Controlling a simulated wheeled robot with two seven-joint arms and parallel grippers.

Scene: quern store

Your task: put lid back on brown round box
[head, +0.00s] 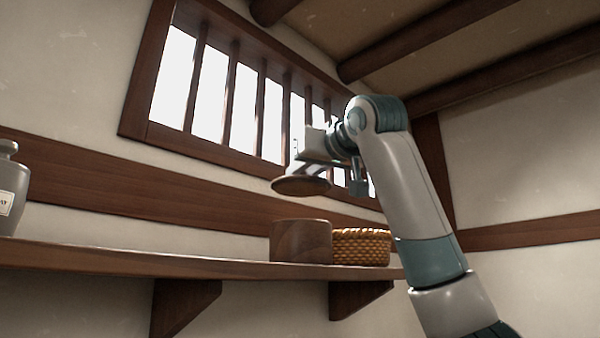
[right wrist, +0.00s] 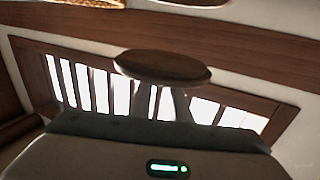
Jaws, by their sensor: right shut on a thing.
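The brown round box (head: 301,242) stands upright on the wall shelf in the head view. Its top edge is above eye level, so I cannot see inside. My right gripper (head: 308,171) is shut on the brown round lid (head: 300,187) and holds it above the box, with a clear gap between them. The lid looks about level and roughly over the box. In the right wrist view the lid (right wrist: 162,67) sits across the tips of my right gripper's fingers (right wrist: 160,100). My left gripper is not in view.
A woven basket (head: 361,248) stands close to the right of the box. A grey jar (head: 10,190) with a label stands at the far left of the shelf (head: 150,264). The shelf between jar and box is bare. A barred window (head: 230,100) is behind.

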